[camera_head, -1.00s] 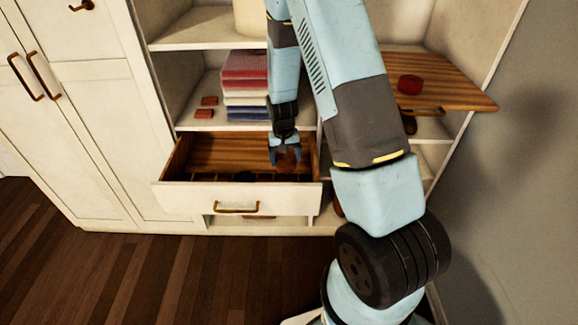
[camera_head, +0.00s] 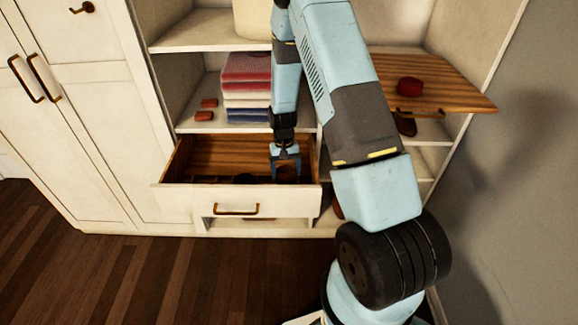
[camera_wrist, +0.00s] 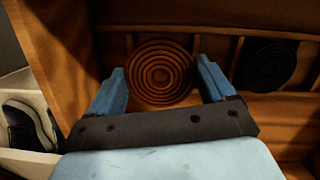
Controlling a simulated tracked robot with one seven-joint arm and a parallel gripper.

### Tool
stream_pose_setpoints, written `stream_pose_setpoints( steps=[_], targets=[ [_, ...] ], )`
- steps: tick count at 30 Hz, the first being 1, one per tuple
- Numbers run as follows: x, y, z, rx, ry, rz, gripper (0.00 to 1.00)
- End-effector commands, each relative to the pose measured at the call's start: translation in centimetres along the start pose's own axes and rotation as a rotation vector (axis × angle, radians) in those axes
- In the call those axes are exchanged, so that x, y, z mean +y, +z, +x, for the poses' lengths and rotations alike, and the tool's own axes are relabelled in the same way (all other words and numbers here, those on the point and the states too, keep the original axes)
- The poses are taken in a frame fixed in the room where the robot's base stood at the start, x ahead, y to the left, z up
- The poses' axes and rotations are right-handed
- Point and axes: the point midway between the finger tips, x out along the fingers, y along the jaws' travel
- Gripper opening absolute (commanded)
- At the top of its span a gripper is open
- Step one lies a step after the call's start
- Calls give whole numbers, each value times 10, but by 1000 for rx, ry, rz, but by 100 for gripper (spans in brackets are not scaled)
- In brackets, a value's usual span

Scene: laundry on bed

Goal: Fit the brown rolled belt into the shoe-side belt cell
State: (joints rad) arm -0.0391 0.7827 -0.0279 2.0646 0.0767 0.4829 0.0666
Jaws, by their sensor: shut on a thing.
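The brown rolled belt (camera_wrist: 160,71) shows as concentric coils between the two blue fingers of my gripper (camera_wrist: 161,82) in the wrist view. My gripper is shut on it, and it lies over the leftmost divided cell there, on the shoe side. I cannot tell whether it touches the cell floor. In the head view my gripper (camera_head: 286,170) reaches down into the open drawer (camera_head: 180,198), at its right part; the belt is hard to make out there. A black rolled belt (camera_wrist: 268,65) sits in a cell to the right in the wrist view.
Thin wooden dividers (camera_wrist: 236,60) separate the cells. A dark shoe (camera_wrist: 22,126) lies outside the drawer at lower left in the wrist view. Folded cloths (camera_head: 246,88) are stacked on the shelf above the drawer. A red object (camera_head: 410,87) rests on a wooden board (camera_head: 455,95) at right.

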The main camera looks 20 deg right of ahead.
Motion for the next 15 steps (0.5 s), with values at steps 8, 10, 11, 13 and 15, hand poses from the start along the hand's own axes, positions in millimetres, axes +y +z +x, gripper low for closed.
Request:
stream_pose_setpoints(
  steps=[8, 10, 11, 13, 15],
  targets=[
    [1, -3, 13, -39, -7, -3, 42],
    [1, -3, 14, -43, -8, -4, 42],
    [0, -3, 14, -44, -9, -4, 42],
    [0, -3, 15, -45, -9, -4, 42],
    [0, -3, 15, -45, -9, -4, 42]
  ],
)
